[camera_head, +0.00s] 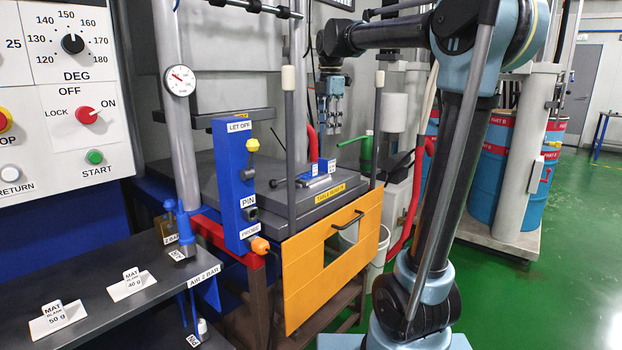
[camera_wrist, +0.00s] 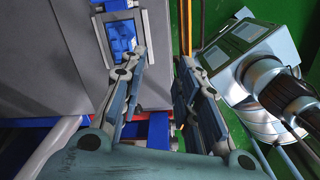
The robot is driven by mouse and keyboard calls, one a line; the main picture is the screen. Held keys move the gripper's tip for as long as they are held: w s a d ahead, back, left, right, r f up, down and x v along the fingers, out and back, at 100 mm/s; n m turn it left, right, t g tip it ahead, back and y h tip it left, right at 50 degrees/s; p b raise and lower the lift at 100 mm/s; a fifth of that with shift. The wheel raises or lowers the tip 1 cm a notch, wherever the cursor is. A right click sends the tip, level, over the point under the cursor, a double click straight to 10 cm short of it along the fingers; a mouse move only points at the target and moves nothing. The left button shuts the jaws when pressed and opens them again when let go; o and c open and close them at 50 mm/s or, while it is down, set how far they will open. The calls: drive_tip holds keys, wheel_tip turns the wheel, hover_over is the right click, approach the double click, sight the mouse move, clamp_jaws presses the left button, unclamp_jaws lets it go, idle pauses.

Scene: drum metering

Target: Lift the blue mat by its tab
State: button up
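A blue piece, which looks like the mat, lies inside a grey metal frame in the wrist view (camera_wrist: 121,36). In the head view its blue part (camera_head: 326,166) shows small on the dark press table, partly hidden by the metal frame (camera_head: 319,182). I cannot make out the tab clearly. My gripper (camera_head: 329,130) points down above the table near the blue piece, apart from it. In the wrist view my gripper (camera_wrist: 162,62) has its two fingers spread with nothing between them, and the blue piece is to the left of them.

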drive_tip(key=w+a+r+n, duration=0.3)
drive_tip(key=a, duration=0.1)
hover_over(314, 165)
drive_tip(key=w, duration=0.1)
drive_tip(key=shift+n, duration=0.4)
wheel_tip(314, 165, down, 12)
drive_tip(key=shift+d+f, duration=0.1)
drive_tip(key=shift+d, duration=0.05)
drive_tip(key=shift+s+f, duration=0.15)
drive_tip(key=shift+f, duration=2.55)
drive_tip(key=shift+c, duration=0.2)
clamp_jaws()
